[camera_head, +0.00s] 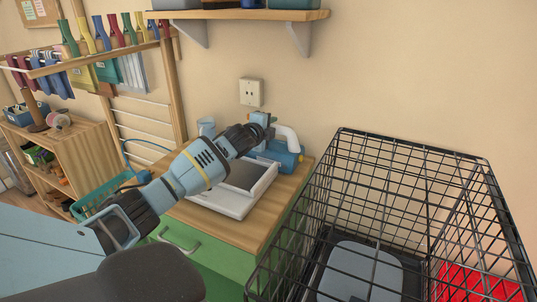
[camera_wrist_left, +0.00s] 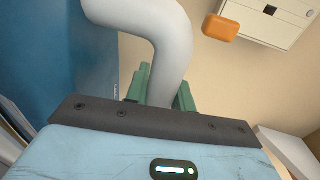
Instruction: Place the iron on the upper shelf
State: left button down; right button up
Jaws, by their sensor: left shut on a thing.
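The iron (camera_head: 280,157) has a blue body and a pale curved handle. It is at the back of the wooden top of the green cabinet, beside a white tray. My left gripper (camera_head: 268,123) is at the iron's handle. In the left wrist view, the green fingers (camera_wrist_left: 161,92) are shut around the pale handle (camera_wrist_left: 160,45), with the blue body (camera_wrist_left: 75,60) at the left. I cannot tell whether the iron touches the cabinet top. The upper shelf (camera_head: 245,15) is a wooden wall board on pale brackets, above the iron. My right gripper is out of view.
The white tray (camera_head: 232,205) lies on the cabinet top (camera_head: 257,220). A black wire crate (camera_head: 345,190) stands at the right. Bins (camera_head: 295,4) stand on the upper shelf. A wall outlet (camera_head: 251,92) is above the cabinet. A drying rack (camera_head: 160,95) is at left.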

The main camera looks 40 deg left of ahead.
pick_arm(q)
notch_tip(320, 180, up, 11)
jog(key=shift+f+p, duration=0.2)
jog(key=shift+p, duration=0.25)
dwell(0.4)
